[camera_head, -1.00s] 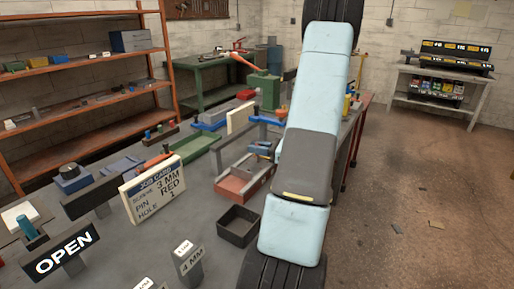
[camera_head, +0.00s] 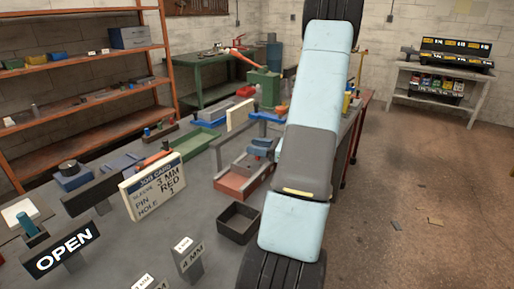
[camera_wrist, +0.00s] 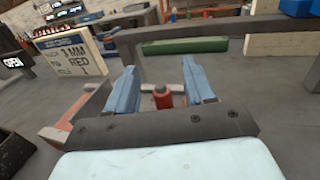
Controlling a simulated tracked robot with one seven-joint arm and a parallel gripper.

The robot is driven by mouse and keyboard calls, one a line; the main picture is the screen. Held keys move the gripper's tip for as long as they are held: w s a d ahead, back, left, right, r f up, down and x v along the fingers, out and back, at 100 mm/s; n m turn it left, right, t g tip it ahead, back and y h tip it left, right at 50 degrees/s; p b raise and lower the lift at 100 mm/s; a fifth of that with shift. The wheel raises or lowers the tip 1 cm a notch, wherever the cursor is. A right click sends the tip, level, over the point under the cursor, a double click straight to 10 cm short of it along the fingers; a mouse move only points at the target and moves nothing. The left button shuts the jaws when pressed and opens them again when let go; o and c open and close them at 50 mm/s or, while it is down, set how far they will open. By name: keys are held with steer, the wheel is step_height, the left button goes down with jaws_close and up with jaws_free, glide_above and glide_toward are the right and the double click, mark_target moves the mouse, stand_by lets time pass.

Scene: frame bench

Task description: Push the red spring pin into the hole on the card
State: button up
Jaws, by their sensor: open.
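The job card (camera_head: 152,186) stands upright on the bench at left in the head view and reads 3 MM, PIN RED, HOLE 1. It also shows in the wrist view (camera_wrist: 75,55). My gripper (camera_wrist: 160,68) is open, with its two blue fingers apart. A red cylinder with a dark top (camera_wrist: 163,97), which looks like the red pin, shows between and below the fingers; I see no contact with them. In the head view my arm hides most of the gripper, and only blue fingers show beside it. I cannot make out hole 1.
A grey frame (camera_wrist: 135,38) crosses beyond the fingers, with a green tray (camera_wrist: 186,46) behind it. A reddish tray (camera_head: 240,186) and an empty dark bin (camera_head: 239,222) are near my arm. An OPEN sign (camera_head: 62,249) and 4 MM block (camera_head: 188,258) stand at the front.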

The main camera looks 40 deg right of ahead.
steer(key=v, duration=1.3)
steer(key=shift+s+d, duration=0.25)
steer(key=shift+s, duration=0.05)
steer(key=w+a+r+n+g, duration=0.1)
steer(key=a+r+n+g, duration=0.3)
steer(key=a, duration=0.4)
steer(key=w+a+r+n+g, duration=0.1)
steer(key=a+r+n+g, duration=0.1)
steer(key=a+n+g, duration=0.45)
steer(key=a+r+n+g, duration=0.2)
steer(key=a+r+n, duration=0.15)
steer(key=a, duration=0.55)
steer(key=s+a+r+n+t+h, duration=0.3)
steer(key=s+a+r+n+h, duration=0.6)
steer(key=a+n, duration=0.3)
steer(key=r+n+h, duration=0.1)
steer(key=n, duration=0.2)
steer(key=shift+r, duration=0.35)
